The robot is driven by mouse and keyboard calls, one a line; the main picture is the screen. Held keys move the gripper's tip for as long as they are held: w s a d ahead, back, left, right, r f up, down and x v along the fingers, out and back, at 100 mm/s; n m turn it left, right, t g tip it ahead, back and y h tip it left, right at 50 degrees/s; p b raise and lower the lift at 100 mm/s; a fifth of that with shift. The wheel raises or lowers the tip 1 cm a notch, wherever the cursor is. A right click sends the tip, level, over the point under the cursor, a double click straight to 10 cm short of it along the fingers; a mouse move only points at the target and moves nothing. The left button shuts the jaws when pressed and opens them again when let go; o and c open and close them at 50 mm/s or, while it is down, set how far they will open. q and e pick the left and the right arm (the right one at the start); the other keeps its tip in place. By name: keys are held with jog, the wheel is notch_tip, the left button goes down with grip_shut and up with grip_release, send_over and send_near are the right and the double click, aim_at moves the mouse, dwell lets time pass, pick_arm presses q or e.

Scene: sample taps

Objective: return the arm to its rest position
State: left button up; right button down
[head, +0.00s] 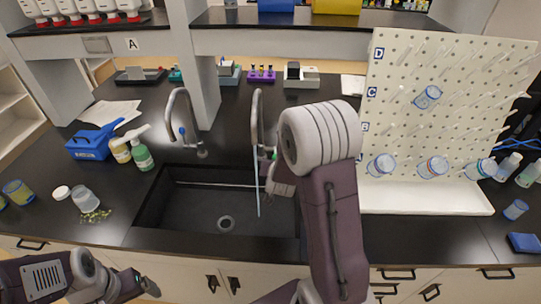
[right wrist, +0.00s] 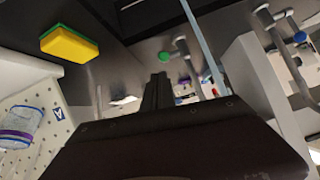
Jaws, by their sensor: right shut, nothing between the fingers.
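My right arm reaches up over the sink's right side in the head view. Its gripper (head: 277,180), partly hidden behind the arm, is just right of the right tap (head: 257,110). The right wrist view shows its fingers (right wrist: 158,92) shut with nothing between them. A thin pale blue stream (head: 257,190) runs down from the right tap into the black sink (head: 190,215). The tap's green knob (head: 265,150) is close to the gripper. My left gripper (head: 140,284) is low at the bottom left, in front of the bench; its finger opening is unclear.
The left tap (head: 178,110) has a blue knob. A pegboard (head: 405,110) with several beakers stands right of my right arm. A tipped jar (head: 86,199) with spilled green bits lies left of the sink, near a green bottle (head: 142,155). A shelf (head: 290,42) spans the back.

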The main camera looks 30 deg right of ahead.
jog(key=w+a+r+n+t, duration=0.1)
jog(key=w+a+r, duration=0.1)
jog(key=a+r, duration=0.2)
jog(key=s+a+f+n+g+y, duration=0.2)
jog(key=s+a+n+y, duration=0.25)
jog(key=s+a, duration=0.4)
jog(key=s+a+f+n+g, duration=0.1)
jog(key=s+f+g, duration=0.1)
jog(key=s, duration=0.5)
jog(key=s+f+n+g, duration=0.1)
jog(key=s+f+g, duration=0.2)
jog(key=s+g, duration=0.2)
jog(key=shift+s+a+f+y, duration=0.15)
jog(key=shift+s+a+y, duration=0.3)
jog(key=shift+s, duration=0.55)
